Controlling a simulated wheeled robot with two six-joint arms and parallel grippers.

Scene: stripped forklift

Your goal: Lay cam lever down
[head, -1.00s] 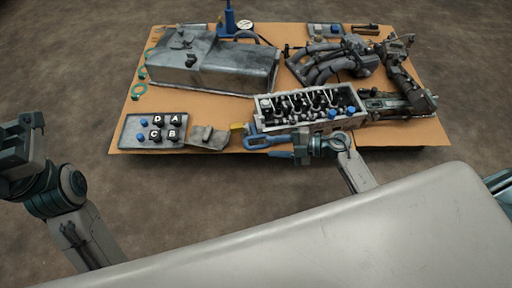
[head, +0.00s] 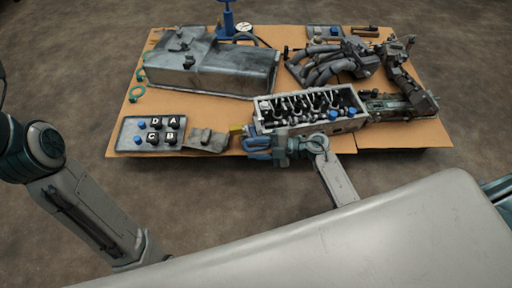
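A blue C-shaped tool (head: 256,143) with a yellow end (head: 236,130) is at the table's front edge, at the left end of the grey cylinder head (head: 309,107). I cannot make out a separate cam lever on it. My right gripper (head: 277,148) is at the blue tool's right part and covers some of it. Whether its fingers are open or closed on the tool is too small to tell. My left arm rises at the left edge, and its gripper is out of the picture.
A tray (head: 124,134) with blue caps and black lettered blocks lies front left, next to a grey bracket (head: 206,139). A large metal pan (head: 213,66) stands behind. Manifold pipes (head: 325,62) are at back right. Bare tabletop shows between pan and tray.

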